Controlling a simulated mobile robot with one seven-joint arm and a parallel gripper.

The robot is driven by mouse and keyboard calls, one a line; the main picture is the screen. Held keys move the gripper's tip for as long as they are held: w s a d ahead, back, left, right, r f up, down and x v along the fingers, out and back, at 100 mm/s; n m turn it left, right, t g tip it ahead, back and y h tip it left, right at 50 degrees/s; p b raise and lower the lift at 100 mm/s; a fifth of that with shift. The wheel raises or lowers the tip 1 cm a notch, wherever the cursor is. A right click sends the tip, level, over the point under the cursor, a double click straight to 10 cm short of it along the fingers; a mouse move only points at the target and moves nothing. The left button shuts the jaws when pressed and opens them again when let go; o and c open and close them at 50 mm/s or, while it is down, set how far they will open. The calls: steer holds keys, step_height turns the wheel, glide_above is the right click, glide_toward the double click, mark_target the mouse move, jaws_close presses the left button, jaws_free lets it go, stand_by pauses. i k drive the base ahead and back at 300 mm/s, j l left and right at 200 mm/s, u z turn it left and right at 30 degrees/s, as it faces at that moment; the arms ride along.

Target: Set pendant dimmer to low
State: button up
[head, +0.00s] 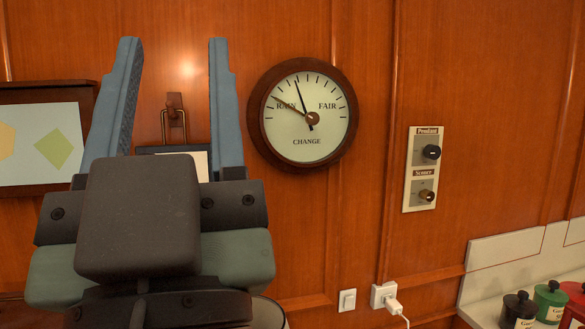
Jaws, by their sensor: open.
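The pendant dimmer is a black round knob (431,152) under a label reading "Pendant", at the top of a pale wall plate (410,189) right of centre in the head view.
A round barometer (308,150) hangs between my gripper and the plate. A framed picture (40,145) hangs at the left. Below are a white switch (347,300) and an outlet with a plug (388,297). Lidded canisters (548,300) stand at the lower right.

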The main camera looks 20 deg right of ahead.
mark_target(431, 152)
steer(key=l+z, duration=0.1)
steer(key=z, duration=0.4)
steer(key=k+l+z, duration=0.1)
steer(key=z, duration=0.4)
steer(key=i+l, duration=0.25)
steer(key=i, duration=0.15)
steer(key=i+l+z, duration=0.1)
steer(key=i, duration=0.25)
steer(key=i+l, duration=0.35)
